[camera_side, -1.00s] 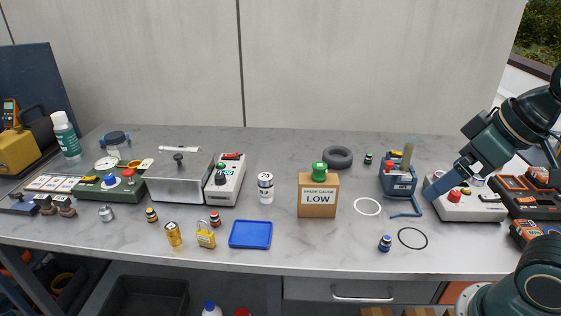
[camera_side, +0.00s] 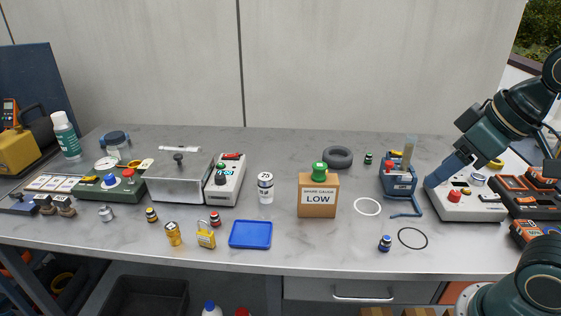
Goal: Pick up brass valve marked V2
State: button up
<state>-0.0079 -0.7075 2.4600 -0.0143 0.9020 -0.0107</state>
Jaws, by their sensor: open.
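A brass-coloured cylinder (camera_side: 174,234) stands near the front edge of the bench, left of the middle; it looks like the brass valve, but any V2 marking is too small to read. My gripper (camera_side: 431,184) is at the right, pointing down and left, beside the light box with the red button (camera_side: 455,196). It is open, with nothing seen between its fingers, and far from the brass cylinder.
The front middle bench is fairly clear.

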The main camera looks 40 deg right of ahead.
jog(key=w+a+r+n+y, duration=0.1)
jog(key=w+a+r+n, duration=0.15)
jog(key=w, duration=0.35)
jog(key=w+a+r+n, duration=0.1)
jog(key=w+a+r, duration=0.2)
jog(key=w, duration=0.4)
jog(key=n+g+y, duration=0.3)
jog(key=n+g, duration=0.1)
jog(key=n, duration=0.6)
send_over(173, 226)
jog(key=s+d, duration=0.2)
jog(key=d, duration=0.2)
notch_tip(173, 226, down, 18)
jog(key=shift+w+d+r, duration=0.15)
jog(key=shift+w+d, duration=0.05)
jog(key=shift+x, duration=4.25)
